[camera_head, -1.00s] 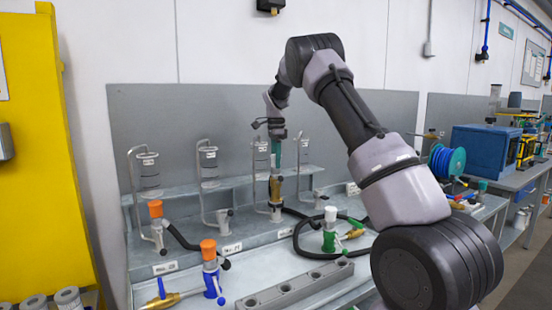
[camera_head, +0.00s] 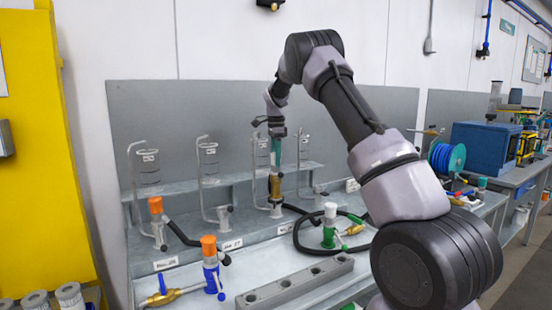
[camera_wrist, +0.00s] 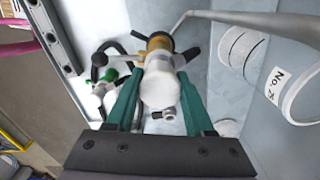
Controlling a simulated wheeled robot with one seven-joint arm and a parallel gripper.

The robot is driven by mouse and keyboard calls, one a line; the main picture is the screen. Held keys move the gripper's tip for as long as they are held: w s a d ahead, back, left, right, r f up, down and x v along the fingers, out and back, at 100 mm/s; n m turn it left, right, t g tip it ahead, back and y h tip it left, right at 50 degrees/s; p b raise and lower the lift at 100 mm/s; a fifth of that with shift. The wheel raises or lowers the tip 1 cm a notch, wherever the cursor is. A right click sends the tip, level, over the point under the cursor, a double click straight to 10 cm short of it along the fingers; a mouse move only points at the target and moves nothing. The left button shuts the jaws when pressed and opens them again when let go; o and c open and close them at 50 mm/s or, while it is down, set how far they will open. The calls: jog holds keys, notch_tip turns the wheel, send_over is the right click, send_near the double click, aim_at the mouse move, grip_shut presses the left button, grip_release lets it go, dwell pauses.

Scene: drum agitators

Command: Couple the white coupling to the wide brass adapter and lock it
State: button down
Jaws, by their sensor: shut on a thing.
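The white coupling (camera_wrist: 160,90) shows in the wrist view as a pale round body between the teal fingers of my gripper (camera_wrist: 156,98). My gripper is shut on it. Right beyond it is a brass body, the wide brass adapter (camera_wrist: 157,44), with dark arms sticking out around it. Whether the two are fully seated or locked, I cannot tell. In the head view my gripper (camera_head: 275,150) points straight down above the brass adapter (camera_head: 276,187), which stands upright at the back of the bench. The fingers hide the coupling there.
A white-topped green valve fitting (camera_head: 330,215) stands to the right, near a looped black hose (camera_head: 300,235). Orange-topped fittings (camera_head: 209,246) stand left. A grey block with holes (camera_head: 295,283) lies in front. Wire stands with clear cylinders (camera_head: 208,160) line the back, close to my gripper.

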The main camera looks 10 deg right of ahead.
jog(key=shift+c, duration=1)
grip_release()
jog(key=shift+c, duration=0.4)
jog(key=shift+r, duration=0.1)
jog(key=shift+r, duration=4.95)
